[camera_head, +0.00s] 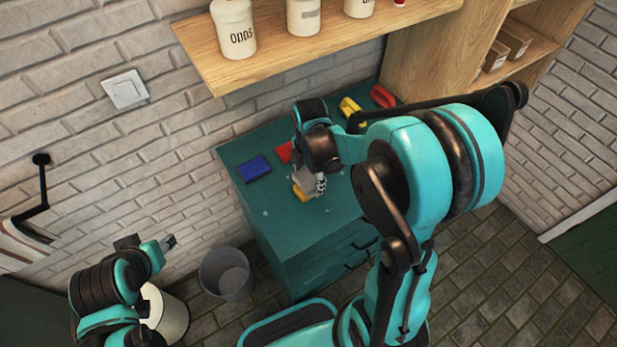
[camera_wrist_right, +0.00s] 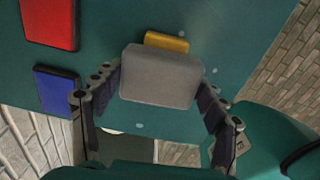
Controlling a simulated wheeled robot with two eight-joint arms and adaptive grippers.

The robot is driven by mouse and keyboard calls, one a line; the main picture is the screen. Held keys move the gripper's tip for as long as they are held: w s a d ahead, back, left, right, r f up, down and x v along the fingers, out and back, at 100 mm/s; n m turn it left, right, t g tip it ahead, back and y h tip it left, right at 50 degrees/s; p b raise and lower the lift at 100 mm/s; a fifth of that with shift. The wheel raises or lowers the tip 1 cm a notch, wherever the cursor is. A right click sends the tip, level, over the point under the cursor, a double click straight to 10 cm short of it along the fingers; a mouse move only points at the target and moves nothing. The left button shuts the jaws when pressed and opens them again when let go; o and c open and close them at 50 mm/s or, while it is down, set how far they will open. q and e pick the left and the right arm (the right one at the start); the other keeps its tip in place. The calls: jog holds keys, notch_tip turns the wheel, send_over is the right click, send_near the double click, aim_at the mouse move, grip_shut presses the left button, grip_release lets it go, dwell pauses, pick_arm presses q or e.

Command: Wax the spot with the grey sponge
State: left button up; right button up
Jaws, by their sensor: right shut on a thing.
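My right gripper (camera_head: 317,184) is over the green cabinet top, shut on the grey sponge (camera_wrist_right: 160,77). In the right wrist view the sponge sits between the two fingers, with its broad face towards the camera. In the head view the gripper hides most of it. Small pale spots show on the cabinet top, one left of the gripper (camera_head: 264,212) and one near the sponge in the wrist view (camera_wrist_right: 139,126). I cannot tell whether the sponge touches the surface. My left gripper (camera_head: 169,242) is away at the left, off the cabinet; its opening is unclear.
A yellow block (camera_head: 300,193) lies close by the sponge, partly hidden. A blue block (camera_head: 254,168) and a red block (camera_head: 284,152) lie further left. Yellow (camera_head: 350,110) and red (camera_head: 382,96) items lie at the back. A wooden shelf (camera_head: 290,46) overhangs; a grey bin (camera_head: 226,273) stands left.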

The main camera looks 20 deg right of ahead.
aim_at(309, 178)
jog(key=shift+r+p, duration=2.2)
jog(key=shift+r, duration=1)
jog(key=shift+f, duration=0.1)
